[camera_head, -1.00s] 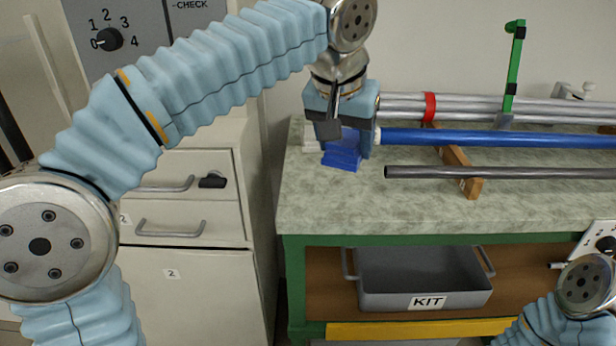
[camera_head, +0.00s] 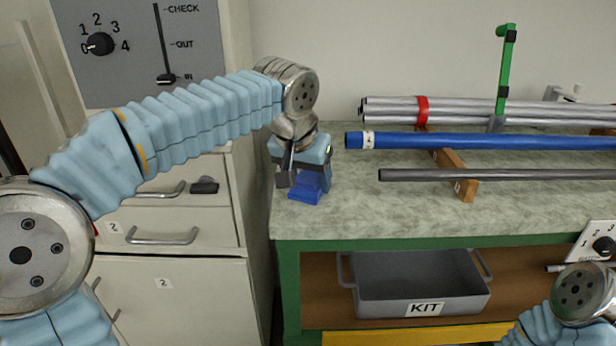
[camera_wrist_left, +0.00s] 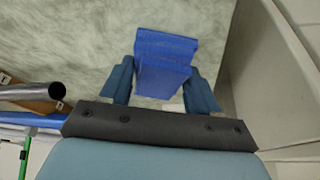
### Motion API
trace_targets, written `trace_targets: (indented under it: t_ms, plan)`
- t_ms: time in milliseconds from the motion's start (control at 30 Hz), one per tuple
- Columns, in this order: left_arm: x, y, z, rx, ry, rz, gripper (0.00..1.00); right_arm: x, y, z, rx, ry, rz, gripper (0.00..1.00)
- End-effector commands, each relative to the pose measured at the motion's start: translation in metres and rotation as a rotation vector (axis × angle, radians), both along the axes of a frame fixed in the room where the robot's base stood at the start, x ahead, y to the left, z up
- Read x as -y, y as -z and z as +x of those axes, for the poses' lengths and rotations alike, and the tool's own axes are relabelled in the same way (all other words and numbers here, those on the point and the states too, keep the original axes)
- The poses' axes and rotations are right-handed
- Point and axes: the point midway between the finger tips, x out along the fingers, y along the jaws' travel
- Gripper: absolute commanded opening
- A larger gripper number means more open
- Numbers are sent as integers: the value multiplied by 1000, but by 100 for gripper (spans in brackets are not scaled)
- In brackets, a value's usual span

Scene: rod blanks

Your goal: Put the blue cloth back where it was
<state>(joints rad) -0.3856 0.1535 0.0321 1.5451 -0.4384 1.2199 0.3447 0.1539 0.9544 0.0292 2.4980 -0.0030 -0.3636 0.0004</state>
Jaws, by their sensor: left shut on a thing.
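The blue cloth (camera_head: 305,188) hangs folded from my left gripper (camera_head: 308,172), over the left end of the bench top. In the left wrist view the cloth (camera_wrist_left: 165,62) sits between the two fingers of the left gripper (camera_wrist_left: 162,88), which is shut on it. Whether the cloth touches the bench top cannot be told. At the lower right of the head view part of my right arm shows, but its gripper's fingers do not.
A blue rod (camera_head: 480,141) with a white band and a dark grey rod (camera_head: 540,175) lie across wooden supports (camera_head: 466,185). Silver rods (camera_head: 390,111) lie behind, near a green post (camera_head: 507,60). A grey KIT bin (camera_head: 375,290) sits on the shelf below. Drawers (camera_head: 170,215) stand left.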

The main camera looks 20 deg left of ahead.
Motion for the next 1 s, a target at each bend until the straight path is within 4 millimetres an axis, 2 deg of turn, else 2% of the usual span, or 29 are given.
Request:
trace_targets:
  t_ms: [100, 133, 300, 533, 667, 767, 1000]
  plan:
    - [0, 4, 0, 0, 0, 0, 33, 0, 3, 0, 0, 0, 0, 43]
    - [0, 3, 0, 0, 0, 0, 64, 0, 2, 0, 0, 0, 0, 43]
    - [0, 3, 0, -1, 0, 0, 87, 0, 2, 0, 0, 0, 0, 43]
    - [0, 2, 0, -1, 0, 0, 87, 0, 2, 0, 0, 0, 0, 43]
    - [0, -6, -2, 1, 0, 0, 87, 0, -1, 0, 0, 0, 0, 43]
    - [-1, -23, -8, 3, -1, -2, 87, 0, -4, 0, 0, 0, 0, 43]
    - [-4, -75, -29, 3, 0, -1, 87, 0, -13, 0, 0, -2, 1, 43]
